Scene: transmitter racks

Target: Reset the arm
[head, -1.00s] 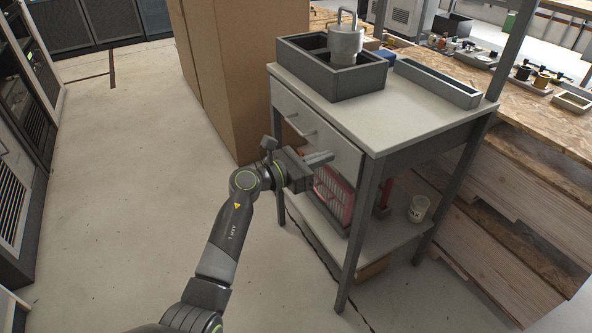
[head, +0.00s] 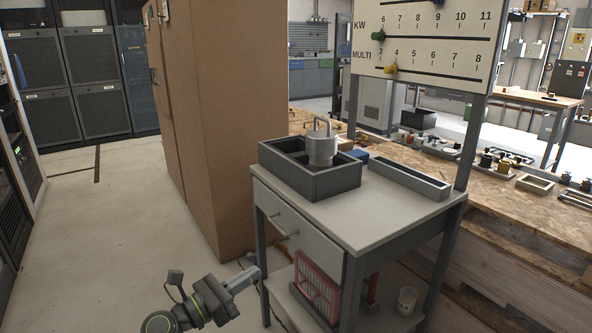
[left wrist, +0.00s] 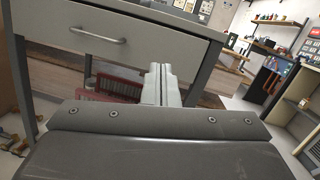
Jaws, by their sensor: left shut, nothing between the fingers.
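My left gripper (head: 243,280) shows at the bottom of the head view, in front of the bench's left front leg and below its drawer (head: 298,236). Its fingers are shut and empty. In the left wrist view the closed fingers (left wrist: 161,84) point toward the space under the drawer (left wrist: 115,36), which is closed and has a metal handle (left wrist: 97,35). The fingers look apart from the bench. My right gripper is in neither view.
The grey bench (head: 405,221) carries a dark divided tray (head: 309,188) with a metal canister (head: 321,149) and a long narrow tray (head: 409,178). A red rack (head: 318,288) and a white cup (head: 407,300) stand on its lower shelf. A tall brown cabinet (head: 215,120) stands behind. Floor at left (head: 110,230) is clear.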

